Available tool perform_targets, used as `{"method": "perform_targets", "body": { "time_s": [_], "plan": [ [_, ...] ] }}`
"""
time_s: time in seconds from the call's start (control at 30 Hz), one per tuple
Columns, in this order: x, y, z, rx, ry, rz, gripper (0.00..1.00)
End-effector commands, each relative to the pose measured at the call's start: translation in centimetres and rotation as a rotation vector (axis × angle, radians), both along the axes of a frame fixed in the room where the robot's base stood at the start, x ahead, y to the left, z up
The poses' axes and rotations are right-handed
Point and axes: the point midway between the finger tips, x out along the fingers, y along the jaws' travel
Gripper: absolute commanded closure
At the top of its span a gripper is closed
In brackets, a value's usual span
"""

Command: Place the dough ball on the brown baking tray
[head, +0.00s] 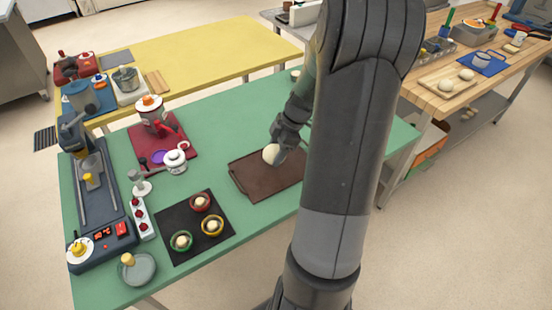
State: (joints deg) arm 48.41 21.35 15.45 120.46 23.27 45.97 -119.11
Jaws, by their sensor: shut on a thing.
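The brown baking tray (253,181) lies on the green table, right of the middle. My gripper (275,150) is over the back part of the tray. It is shut on a pale dough ball (270,154). I cannot tell whether the ball touches the tray or hangs just above it. My arm hides the right end of the tray.
A black mat (176,254) with red, yellow and green rings holding dough balls lies to the left of the tray. A dark red mat (185,132) with a white pot (176,163) lies behind it. A blue-grey machine (98,208) stands at the left edge. Green table between is clear.

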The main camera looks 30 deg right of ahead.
Motion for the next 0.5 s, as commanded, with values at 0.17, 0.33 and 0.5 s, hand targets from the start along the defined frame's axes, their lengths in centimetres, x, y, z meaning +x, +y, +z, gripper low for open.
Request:
{"method": "perform_targets", "body": {
  "time_s": [0.17,0.33,0.5],
  "plan": [
    [0.0,0.1,-1.8,0.003,0.003,-0.001,0.63],
    [0.0,0.1,-4.0,0.002,0.001,-0.001,0.63],
    [0.0,0.0,-4.0,0.0,-0.001,-0.001,0.63]
  ]
}}
